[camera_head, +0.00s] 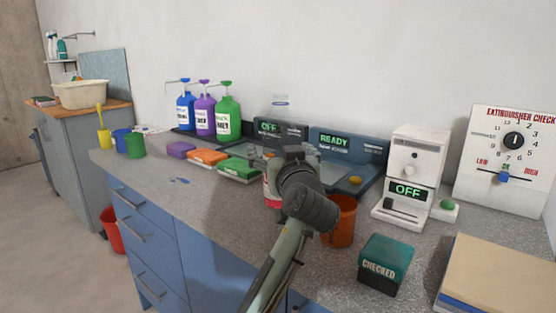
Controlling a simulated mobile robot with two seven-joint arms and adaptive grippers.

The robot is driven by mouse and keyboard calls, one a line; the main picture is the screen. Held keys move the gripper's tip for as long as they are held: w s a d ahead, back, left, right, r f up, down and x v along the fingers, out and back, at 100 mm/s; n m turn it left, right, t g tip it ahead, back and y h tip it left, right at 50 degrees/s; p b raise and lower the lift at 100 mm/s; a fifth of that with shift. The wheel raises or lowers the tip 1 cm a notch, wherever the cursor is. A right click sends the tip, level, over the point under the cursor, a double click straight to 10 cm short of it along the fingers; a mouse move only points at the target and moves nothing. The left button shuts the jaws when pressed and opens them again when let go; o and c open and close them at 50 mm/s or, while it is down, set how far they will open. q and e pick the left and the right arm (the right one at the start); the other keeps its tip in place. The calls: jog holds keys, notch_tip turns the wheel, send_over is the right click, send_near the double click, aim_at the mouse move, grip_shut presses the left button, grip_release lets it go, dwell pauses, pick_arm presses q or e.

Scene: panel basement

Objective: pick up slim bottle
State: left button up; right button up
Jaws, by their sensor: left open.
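My left gripper (264,157) is over the middle of the grey counter, its wrist and arm hiding much of what lies behind it. It is open. A red and white object (269,191) shows in part just below it; I cannot tell whether it is a bottle or whether the gripper touches it. Blue (186,112), purple (205,121) and green (228,118) pump bottles stand upright at the back, apart from the gripper. A small pale, see-through item with blue bands (281,101) shows behind the dark device. I cannot tell which one is the slim bottle. My right gripper is not in view.
An orange cup (340,221) stands close right of my arm. A green-topped box (385,264), a white device (410,178) and a board (498,275) are further right. Purple, orange and green packs (239,170) lie to the left. The counter's left front is mostly clear.

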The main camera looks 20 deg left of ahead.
pick_arm(q)
jog(key=shift+s+d, duration=0.1)
jog(key=c, duration=1.4)
jog(key=shift+r, duration=0.25)
jog(key=shift+r, duration=1.2)
jog(key=shift+s+a+r, duration=0.6)
jog(key=shift+a+r, duration=0.75)
jog(key=shift+a, duration=0.5)
jog(key=shift+s+a+r, duration=0.65)
jog(key=shift+a+r, duration=0.75)
jog(key=shift+a, duration=0.4)
jog(key=shift+s+a+r, duration=0.6)
jog(key=shift+a+r, duration=0.75)
jog(key=shift+a, duration=0.5)
